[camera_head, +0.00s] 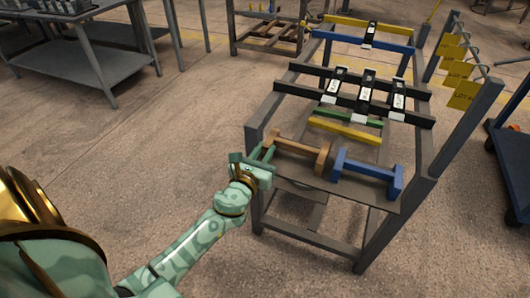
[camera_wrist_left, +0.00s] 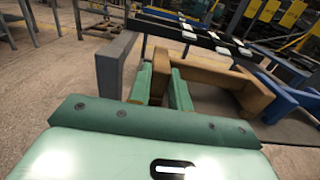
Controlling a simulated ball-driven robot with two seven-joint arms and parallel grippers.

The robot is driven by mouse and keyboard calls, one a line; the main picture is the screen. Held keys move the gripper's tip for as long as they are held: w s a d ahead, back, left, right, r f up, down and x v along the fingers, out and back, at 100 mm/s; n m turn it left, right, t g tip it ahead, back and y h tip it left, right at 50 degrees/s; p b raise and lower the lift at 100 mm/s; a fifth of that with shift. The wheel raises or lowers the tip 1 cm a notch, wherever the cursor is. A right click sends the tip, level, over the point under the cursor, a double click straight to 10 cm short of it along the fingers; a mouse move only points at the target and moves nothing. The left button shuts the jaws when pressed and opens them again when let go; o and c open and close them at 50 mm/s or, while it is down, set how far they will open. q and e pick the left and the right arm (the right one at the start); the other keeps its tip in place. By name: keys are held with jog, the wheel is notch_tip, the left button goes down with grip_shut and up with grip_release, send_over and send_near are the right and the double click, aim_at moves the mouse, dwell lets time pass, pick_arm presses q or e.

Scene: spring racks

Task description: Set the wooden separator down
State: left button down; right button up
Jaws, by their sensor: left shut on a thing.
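The wooden separator (camera_head: 297,145) is a brown piece with a crosspiece at each end. It is at the near left of the grey rack's lower shelf (camera_head: 305,178), beside a similar blue separator (camera_head: 367,170). My left gripper (camera_head: 262,156) reaches in from the left and is shut on the wooden separator's left end. In the left wrist view the two green fingers (camera_wrist_left: 166,88) stand on either side of that end, and the separator (camera_wrist_left: 215,75) extends away to the right. Whether its underside touches the shelf I cannot tell. My right gripper is not in view.
A grey rack post (camera_wrist_left: 118,65) stands close left of my left fingers. Black rails with white-labelled parts (camera_head: 368,88) cross the rack behind. Yellow (camera_head: 345,131) and green bars lie beyond the separator. Yellow tags (camera_head: 462,95) hang at right.

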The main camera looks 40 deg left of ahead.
pick_arm(q)
jog(key=shift+f, duration=0.15)
jog(key=c, duration=1.3)
grip_release()
